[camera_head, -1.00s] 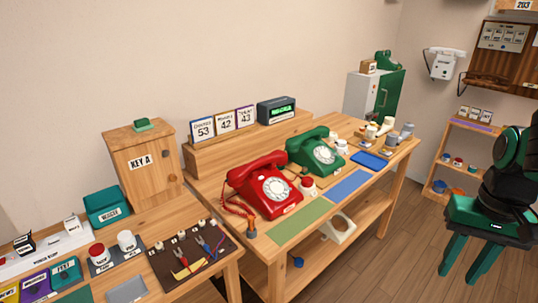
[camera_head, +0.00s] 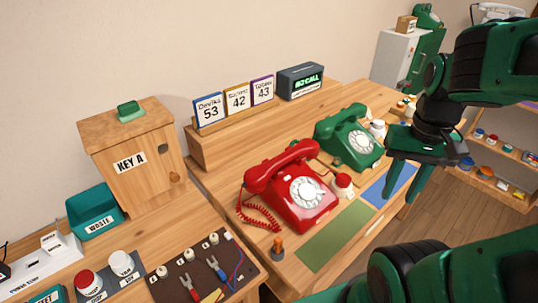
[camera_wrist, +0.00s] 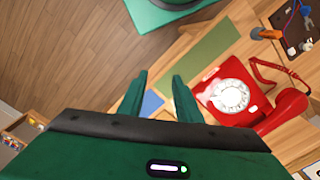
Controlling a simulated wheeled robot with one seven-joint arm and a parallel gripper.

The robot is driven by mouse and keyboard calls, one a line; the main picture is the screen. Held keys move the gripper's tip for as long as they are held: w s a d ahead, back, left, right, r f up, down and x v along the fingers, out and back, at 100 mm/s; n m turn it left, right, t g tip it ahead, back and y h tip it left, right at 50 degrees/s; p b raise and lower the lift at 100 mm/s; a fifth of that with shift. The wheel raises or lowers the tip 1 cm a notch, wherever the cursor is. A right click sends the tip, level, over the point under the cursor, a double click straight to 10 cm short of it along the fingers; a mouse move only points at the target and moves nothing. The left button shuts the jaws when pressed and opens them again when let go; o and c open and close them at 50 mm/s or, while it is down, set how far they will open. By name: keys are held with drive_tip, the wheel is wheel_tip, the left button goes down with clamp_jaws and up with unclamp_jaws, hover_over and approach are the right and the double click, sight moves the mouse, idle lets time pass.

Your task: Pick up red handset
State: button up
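The red handset (camera_head: 281,164) rests on top of the red dial phone (camera_head: 313,207) on the wooden table, with its coiled cord hanging at the left. In the wrist view the red handset (camera_wrist: 284,112) lies right of my gripper, across the far side of the phone (camera_wrist: 222,86). My gripper (camera_head: 405,182) is to the right of the red phone in the head view, above the blue mat area. Its two green fingers (camera_wrist: 158,85) are spread apart with nothing between them.
A green dial phone (camera_head: 349,138) stands behind the red one. A red-topped button (camera_head: 342,184) sits beside the red phone. A green mat (camera_head: 333,236) and a blue mat (camera_head: 377,190) lie in front. A tool board (camera_head: 203,270) is at the left.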

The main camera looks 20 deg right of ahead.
drive_tip(key=shift+w+d, duration=0.1)
drive_tip(key=shift+d, duration=0.1)
drive_tip(key=shift+o, duration=2)
drive_tip(key=shift+a+r, duration=0.2)
drive_tip(key=shift+r, duration=0.4)
drive_tip(key=m, duration=0.7)
approach(284, 154)
drive_tip(key=shift+s+a+f, duration=0.15)
drive_tip(key=shift+s+a, duration=0.1)
drive_tip(key=shift+s, duration=0.05)
drive_tip(key=shift+w+d+f, duration=0.1)
drive_tip(key=shift+d+f, duration=0.05)
drive_tip(key=shift+f, duration=4.95)
